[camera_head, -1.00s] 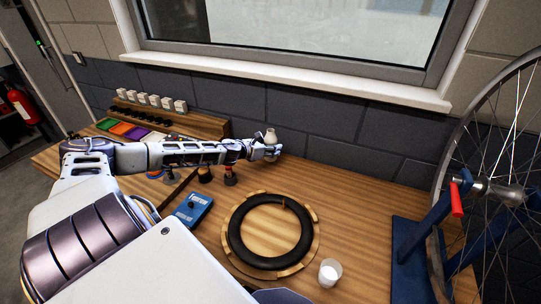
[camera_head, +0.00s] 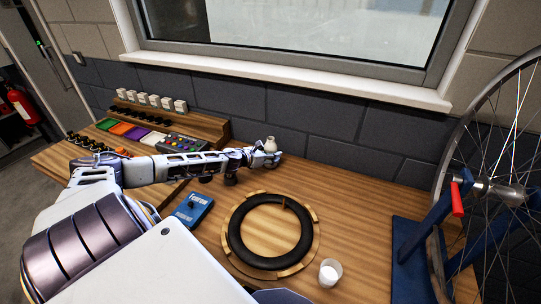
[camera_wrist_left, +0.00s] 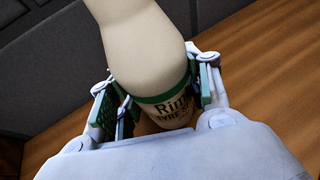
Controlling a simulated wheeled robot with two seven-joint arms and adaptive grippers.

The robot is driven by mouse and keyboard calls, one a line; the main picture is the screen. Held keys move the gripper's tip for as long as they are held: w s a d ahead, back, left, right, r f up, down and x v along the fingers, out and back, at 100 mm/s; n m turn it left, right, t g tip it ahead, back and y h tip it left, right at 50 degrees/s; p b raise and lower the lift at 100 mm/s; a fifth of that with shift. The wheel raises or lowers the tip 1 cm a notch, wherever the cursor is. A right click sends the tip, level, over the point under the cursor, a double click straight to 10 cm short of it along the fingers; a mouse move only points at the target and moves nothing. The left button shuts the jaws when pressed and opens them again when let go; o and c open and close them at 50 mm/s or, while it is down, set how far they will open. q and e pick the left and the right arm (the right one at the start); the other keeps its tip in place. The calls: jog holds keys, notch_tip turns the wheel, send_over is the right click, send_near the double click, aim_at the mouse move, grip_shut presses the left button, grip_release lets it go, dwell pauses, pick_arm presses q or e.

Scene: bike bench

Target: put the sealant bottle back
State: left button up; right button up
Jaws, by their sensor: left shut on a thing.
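The sealant bottle (camera_head: 270,144) is cream-coloured and held at the end of my left arm near the back wall. In the left wrist view the bottle (camera_wrist_left: 140,45) has a green band and dark lettering on its label. My left gripper (camera_head: 265,157) is shut on it, with a finger on either side of the label in the wrist view (camera_wrist_left: 150,100). Its base is hidden, so I cannot tell whether it touches the bench. My right gripper is not in view.
A black tyre (camera_head: 234,236) lies in a round wooden holder at mid-bench. A blue box (camera_head: 192,209) is left of it, and a white cup (camera_head: 330,272) in front right. A wooden rack (camera_head: 205,124) stands at the back left. A wheel on a blue stand (camera_head: 408,252) is at right.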

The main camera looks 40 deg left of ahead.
pick_arm(q)
jog(key=shift+f, duration=0.1)
jog(key=o, duration=1.1)
jog(key=shift+o, duration=0.2)
jog(key=shift+s+r, duration=0.2)
jog(key=shift+s, duration=0.2)
jog(key=shift+s, duration=0.1)
jog(key=shift+v, duration=1.05)
